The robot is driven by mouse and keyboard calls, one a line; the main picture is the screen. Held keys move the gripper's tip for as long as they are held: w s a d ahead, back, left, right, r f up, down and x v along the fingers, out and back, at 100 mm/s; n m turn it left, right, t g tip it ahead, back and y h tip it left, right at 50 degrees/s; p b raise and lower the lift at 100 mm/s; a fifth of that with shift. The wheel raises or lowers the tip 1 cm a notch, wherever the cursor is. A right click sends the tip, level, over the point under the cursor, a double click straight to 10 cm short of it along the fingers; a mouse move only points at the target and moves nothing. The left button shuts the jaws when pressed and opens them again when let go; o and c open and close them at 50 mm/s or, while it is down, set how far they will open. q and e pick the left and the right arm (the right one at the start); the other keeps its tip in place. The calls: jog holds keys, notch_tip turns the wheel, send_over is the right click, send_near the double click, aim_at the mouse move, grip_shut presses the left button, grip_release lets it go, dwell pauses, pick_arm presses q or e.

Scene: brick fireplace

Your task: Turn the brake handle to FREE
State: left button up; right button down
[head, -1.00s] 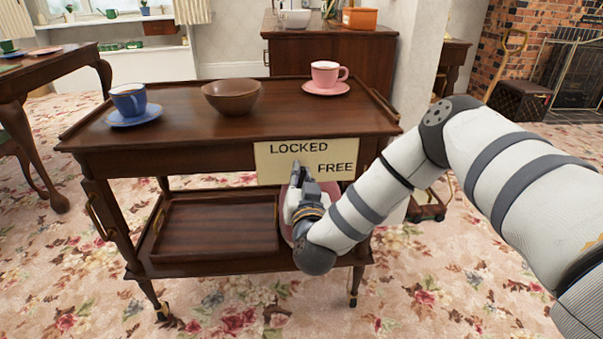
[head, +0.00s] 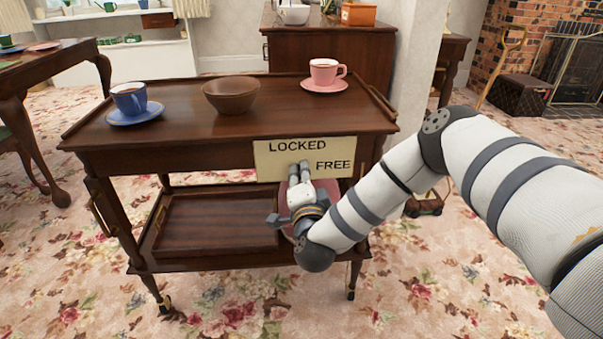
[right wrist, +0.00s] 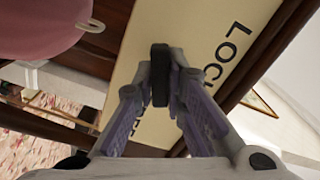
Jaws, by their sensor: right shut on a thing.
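The cream brake plate (head: 275,160) on the trolley's front reads LOCKED at upper left and FREE at lower right. My right gripper (head: 299,168) reaches the plate from below, its fingers just left of the word FREE. In the right wrist view the dark brake handle (right wrist: 160,75) stands between the fingertips of my right gripper (right wrist: 163,80), which is shut on it. In that view LOCKED shows to the right of the fingers, while FREE is mostly hidden behind them. In the head view the fingers hide the handle, so its exact angle is unclear. My left gripper is not in view.
The wooden trolley (head: 190,150) carries a blue cup (head: 129,98) on a saucer, a brown bowl (head: 230,95) and a pink cup (head: 324,71) on a saucer. A wooden tray (head: 215,222) lies on its lower shelf. A pink object (right wrist: 40,25) is close beside the gripper.

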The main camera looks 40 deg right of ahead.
jog(key=shift+f+m, duration=0.15)
jog(key=shift+m, duration=1.75)
jog(key=c, duration=1.6)
grip_release()
jog(key=shift+c, duration=0.2)
jog(key=v, duration=1.2)
jog(key=shift+s, duration=0.1)
